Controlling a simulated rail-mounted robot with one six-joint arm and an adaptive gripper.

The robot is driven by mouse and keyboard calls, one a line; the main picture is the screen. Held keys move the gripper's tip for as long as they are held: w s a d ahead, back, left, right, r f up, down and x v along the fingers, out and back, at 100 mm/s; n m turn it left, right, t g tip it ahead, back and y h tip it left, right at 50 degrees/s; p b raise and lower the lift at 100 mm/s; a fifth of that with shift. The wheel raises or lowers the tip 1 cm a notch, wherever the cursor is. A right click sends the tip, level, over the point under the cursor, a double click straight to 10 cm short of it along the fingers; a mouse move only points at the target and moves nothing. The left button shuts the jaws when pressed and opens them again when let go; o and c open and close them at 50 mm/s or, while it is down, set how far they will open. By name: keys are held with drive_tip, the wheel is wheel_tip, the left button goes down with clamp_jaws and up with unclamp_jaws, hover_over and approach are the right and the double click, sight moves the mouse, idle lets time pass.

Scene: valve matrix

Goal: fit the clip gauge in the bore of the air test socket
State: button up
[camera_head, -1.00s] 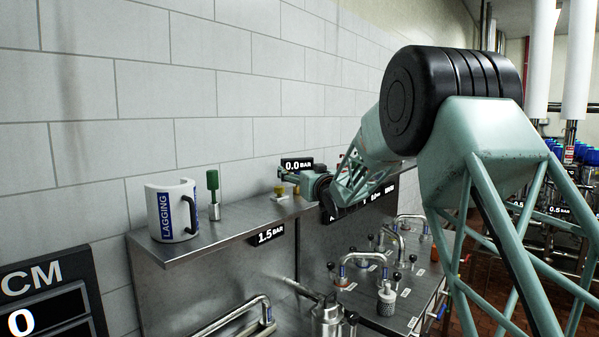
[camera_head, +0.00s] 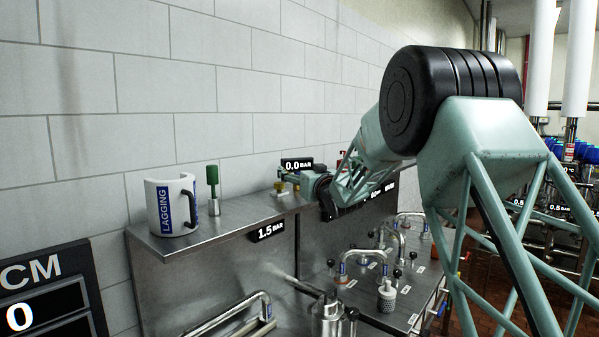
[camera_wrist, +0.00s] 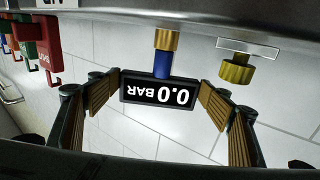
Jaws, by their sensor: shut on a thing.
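My gripper (camera_wrist: 162,90) is shut on the clip gauge (camera_wrist: 158,92), a dark box whose display reads 0.0 BAR, upside down in the wrist view. Its blue stem and brass end point toward the shelf, at the top of that view. In the head view the gauge (camera_head: 297,165) is over the far end of the shelf, with my gripper at its right. A brass fitting with a pale plate (camera_wrist: 236,70), likely the air test socket, is beside the stem and apart from it. It also shows in the head view (camera_head: 280,187). Its bore is hidden.
Red and green tags (camera_wrist: 38,50) hang nearby. The tiled wall is close behind.

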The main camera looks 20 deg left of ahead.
drive_tip(key=shift+f, duration=0.1)
drive_tip(key=o, duration=1)
drive_tip(key=shift+c, duration=0.2)
drive_tip(key=shift+s+d, duration=0.1)
drive_tip(key=shift+s, duration=0.05)
drive_tip(key=shift+v, duration=5.85)
wheel_tip(320, 180, up, 8)
drive_tip(key=p, duration=0.2)
